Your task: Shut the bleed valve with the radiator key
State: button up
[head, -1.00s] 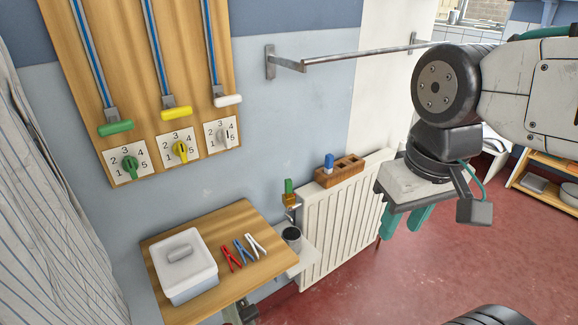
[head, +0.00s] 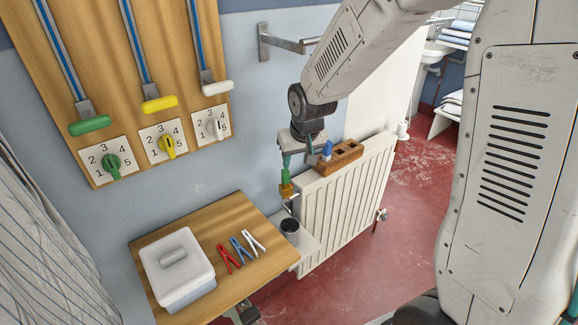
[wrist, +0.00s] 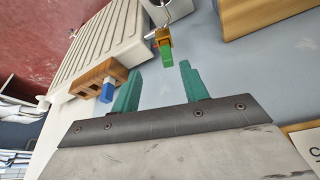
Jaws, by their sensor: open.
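A key with a green handle (head: 286,177) and a brass-coloured body (head: 286,190) sits upright at the valve fitting on the radiator's left end. It also shows in the wrist view (wrist: 168,54). The bleed valve itself is mostly hidden by the key, with a grey metal fitting (head: 291,205) below it. My gripper (head: 297,165) is just above the green handle, pointing down. In the wrist view my gripper (wrist: 160,69) is open and empty, and the handle lies just beyond the fingertips, roughly between them. I cannot tell whether a finger touches it.
A wooden block (head: 349,153) with square holes and a blue-handled piece (head: 327,149) stands on the white radiator (head: 345,205), close to my gripper. A dark cup (head: 290,227) stands below the valve. A wooden table (head: 235,215) holds a lidded white box (head: 177,262) and coloured clothespegs (head: 240,249).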

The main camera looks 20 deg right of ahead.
aim_at(287, 175)
jog(key=w+f, duration=0.1)
jog(key=f, duration=0.1)
jog(key=w+f, duration=0.1)
jog(key=f, duration=0.1)
jog(key=w+f, duration=0.2)
jog(key=shift+w+a, duration=0.1)
jog(key=shift+a, duration=0.3)
jog(key=shift+t, duration=0.3)
jog(key=x, duration=0.7)
jog(key=shift+w+f, duration=0.1)
jog(key=shift+f, duration=0.1)
jog(key=shift+c, duration=0.4)
grip_shut()
